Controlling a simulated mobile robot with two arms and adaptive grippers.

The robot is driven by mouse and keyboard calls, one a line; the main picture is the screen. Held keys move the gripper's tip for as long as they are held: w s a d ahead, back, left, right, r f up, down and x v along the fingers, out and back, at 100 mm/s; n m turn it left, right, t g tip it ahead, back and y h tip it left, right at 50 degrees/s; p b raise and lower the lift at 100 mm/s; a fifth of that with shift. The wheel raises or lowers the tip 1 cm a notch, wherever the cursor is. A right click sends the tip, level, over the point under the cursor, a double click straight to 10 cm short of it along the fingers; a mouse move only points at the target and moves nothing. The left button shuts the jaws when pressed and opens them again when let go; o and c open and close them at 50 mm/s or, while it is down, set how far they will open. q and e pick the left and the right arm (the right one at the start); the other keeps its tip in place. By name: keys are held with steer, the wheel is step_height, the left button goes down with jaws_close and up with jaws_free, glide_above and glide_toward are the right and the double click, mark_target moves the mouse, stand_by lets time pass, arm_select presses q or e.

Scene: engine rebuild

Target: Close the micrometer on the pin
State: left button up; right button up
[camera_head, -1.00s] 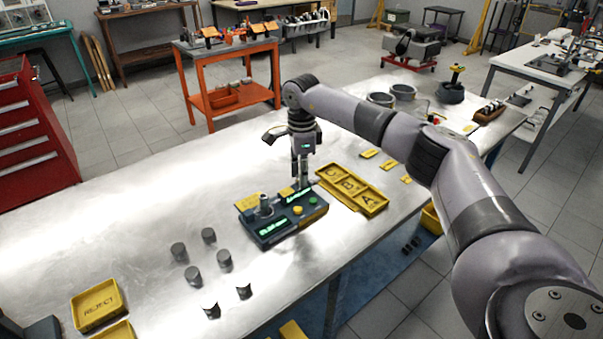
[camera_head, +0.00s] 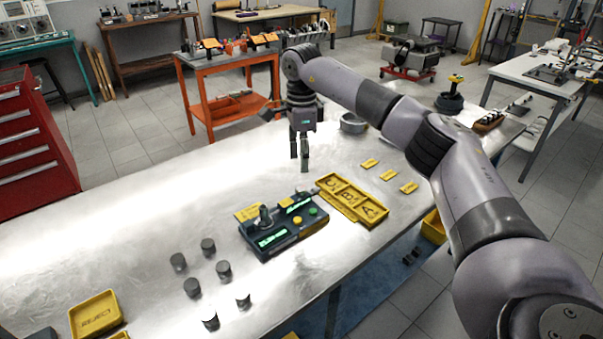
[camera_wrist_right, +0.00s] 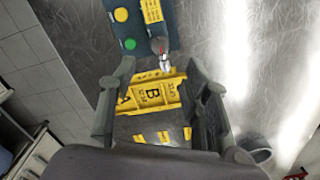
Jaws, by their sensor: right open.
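The micrometer station (camera_head: 285,239) is a dark box on the metal table with green displays and a yellow and a green button. A grey upright part (camera_head: 264,216) stands on its left end; I cannot tell whether it is a pin. In the right wrist view, the station (camera_wrist_right: 143,28) is at the top, with a silver-tipped knob (camera_wrist_right: 161,50) at its end. My right gripper (camera_head: 300,168) is open and empty, pointing down behind the station, apart from it. In the wrist view, its fingers (camera_wrist_right: 160,72) straddle the view of the knob and tray. My left gripper is not in view.
Several dark cylindrical pins (camera_head: 223,269) stand on the table in front of the station. A yellow tray (camera_head: 326,186) marked A, B, C lies to its right. A yellow reject tray (camera_head: 118,306) is front left.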

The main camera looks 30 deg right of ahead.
steer(key=shift+r, duration=1.65)
